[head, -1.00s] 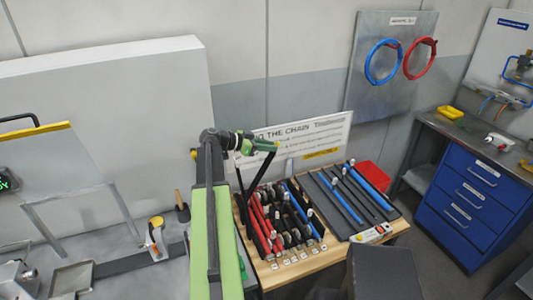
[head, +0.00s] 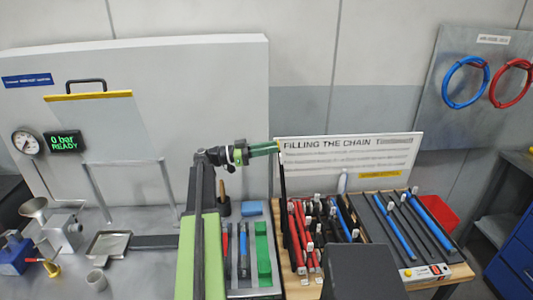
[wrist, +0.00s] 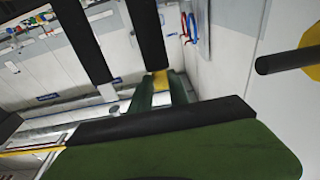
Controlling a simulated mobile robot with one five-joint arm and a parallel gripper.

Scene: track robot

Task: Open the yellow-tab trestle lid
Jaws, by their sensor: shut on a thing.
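A pale panel with a yellow strip along its top edge, which looks like the yellow-tab lid (head: 90,97), stands at the left in the head view. A black handle (head: 86,82) rises above it, and a grey frame (head: 124,164) shows below. My gripper (head: 283,175) is well to the right of the panel, in front of the white board. Its dark fingers point down; two dark bars also show at the top of the wrist view (wrist: 115,40). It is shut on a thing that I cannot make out. I cannot see contact with the panel.
A white "Filling the chain" board (head: 350,158) stands behind a rack of red, blue and black parts (head: 320,225). A tray with a green piece (head: 264,255) lies beside my arm. A gauge (head: 25,142) and a "0 bar READY" display (head: 62,142) are at the far left.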

